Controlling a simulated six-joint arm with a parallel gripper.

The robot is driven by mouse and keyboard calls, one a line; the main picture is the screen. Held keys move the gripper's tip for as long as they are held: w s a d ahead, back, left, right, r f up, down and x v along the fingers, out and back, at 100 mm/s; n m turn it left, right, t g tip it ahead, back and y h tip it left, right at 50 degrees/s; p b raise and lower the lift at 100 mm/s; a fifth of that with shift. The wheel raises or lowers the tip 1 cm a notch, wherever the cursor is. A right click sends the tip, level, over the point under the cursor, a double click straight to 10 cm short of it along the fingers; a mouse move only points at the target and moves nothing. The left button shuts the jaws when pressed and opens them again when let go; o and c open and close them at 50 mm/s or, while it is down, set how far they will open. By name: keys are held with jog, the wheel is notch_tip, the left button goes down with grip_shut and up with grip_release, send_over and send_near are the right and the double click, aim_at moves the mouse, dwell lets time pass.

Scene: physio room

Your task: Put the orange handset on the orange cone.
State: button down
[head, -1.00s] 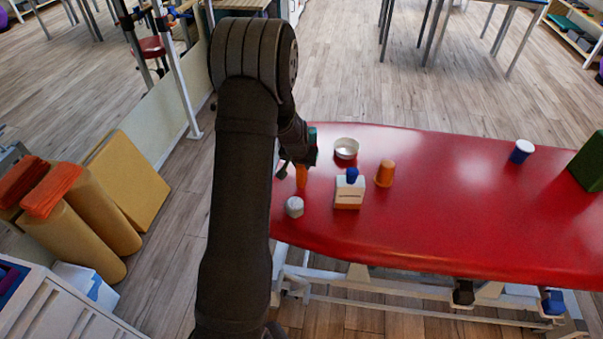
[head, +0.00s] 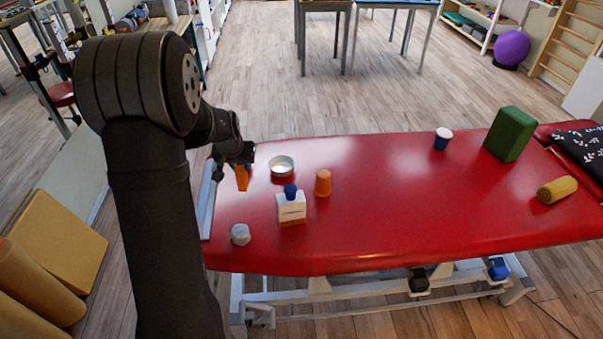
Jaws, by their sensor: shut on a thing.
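The orange handset (head: 242,178) hangs from my gripper (head: 238,160), which is shut on its upper part. My gripper is above the left end of the red treatment table, and a gap appears to separate the handset from the surface. The orange cone (head: 323,183) stands upright on the table, to the right of the handset and apart from it. It looks like a small blunt cone or upturned cup. My fingertips are small and partly hidden by the wrist.
Near the handset on the red table (head: 390,205) are a round metal dish (head: 282,170), a white box (head: 291,210) with a blue top and a grey-white lump (head: 240,235). Farther right are a blue-and-white cup (head: 442,139), a green block (head: 509,135) and a yellow roll (head: 557,190).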

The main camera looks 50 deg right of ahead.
jog(key=s+d+r+m, duration=0.1)
jog(key=s+d+r, duration=0.2)
jog(key=s+d, duration=0.5)
jog(key=s+d+r+m+g, duration=0.1)
jog(key=s+d+r, duration=0.2)
jog(key=s+d, duration=0.45)
jog(key=s+d+r+m, duration=0.1)
jog(key=s+d+r, duration=0.2)
jog(key=s+d, duration=0.5)
jog(key=shift+h, duration=0.4)
jog(key=shift+w+a+f, duration=0.15)
jog(key=shift+w+f, duration=1.35)
jog(key=shift+f, duration=0.25)
jog(key=shift+w+a+f, duration=0.1)
jog(key=shift+w+f, duration=1.35)
jog(key=shift+f, duration=0.35)
jog(key=shift+w+a+f, duration=0.15)
jog(key=shift+w+f, duration=1.35)
jog(key=shift+f, duration=0.25)
jog(key=shift+f, duration=0.2)
jog(key=c, duration=1.2)
grip_release()
jog(key=shift+o, duration=0.2)
